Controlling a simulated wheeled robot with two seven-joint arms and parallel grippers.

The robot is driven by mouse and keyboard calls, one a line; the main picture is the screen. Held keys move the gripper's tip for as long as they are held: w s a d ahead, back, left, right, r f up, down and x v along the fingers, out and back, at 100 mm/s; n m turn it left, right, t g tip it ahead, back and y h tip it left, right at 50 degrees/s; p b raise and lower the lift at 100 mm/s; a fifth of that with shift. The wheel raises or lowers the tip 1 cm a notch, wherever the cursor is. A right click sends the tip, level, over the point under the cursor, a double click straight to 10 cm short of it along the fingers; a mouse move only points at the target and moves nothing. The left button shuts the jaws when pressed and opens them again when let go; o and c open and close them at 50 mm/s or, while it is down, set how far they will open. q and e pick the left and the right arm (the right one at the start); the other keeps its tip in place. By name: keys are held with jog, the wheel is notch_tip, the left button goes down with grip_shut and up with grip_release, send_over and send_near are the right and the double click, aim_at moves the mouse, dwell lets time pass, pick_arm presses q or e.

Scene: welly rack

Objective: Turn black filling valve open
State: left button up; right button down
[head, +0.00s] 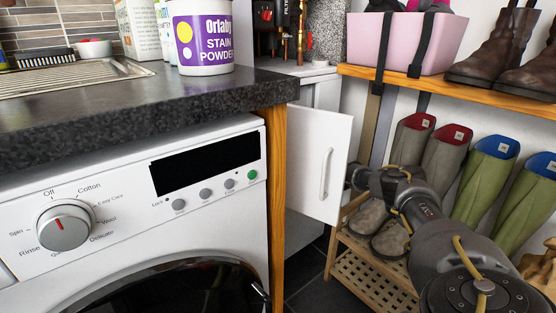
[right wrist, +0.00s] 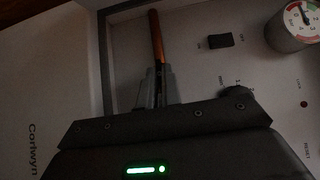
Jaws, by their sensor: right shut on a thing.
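In the right wrist view my right gripper (right wrist: 160,88) is shut with a copper-coloured rod (right wrist: 156,38) running up from between its fingertips. The fingers hide the rod's lower end. I cannot make out a black filling valve for certain. A black rectangular part (right wrist: 220,40) sits on the pale panel to the right of the rod, and a dark round knob (right wrist: 237,92) is below it. In the head view my right arm reaches in from the lower right, and its gripper is hidden behind the white cabinet door (head: 320,165). My left gripper is not in view.
A pressure gauge (right wrist: 292,27) is at the wrist view's top right. In the head view, copper pipes (head: 301,35) and a red handle (head: 267,14) are at the back. A wooden shelf (head: 450,87) and green wellies (head: 484,183) stand close to my arm.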

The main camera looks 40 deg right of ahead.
jog(key=shift+a, duration=0.15)
jog(key=c, duration=1.6)
grip_release()
jog(key=p+v, duration=0.1)
jog(key=v, duration=1)
jog(key=shift+f, duration=0.1)
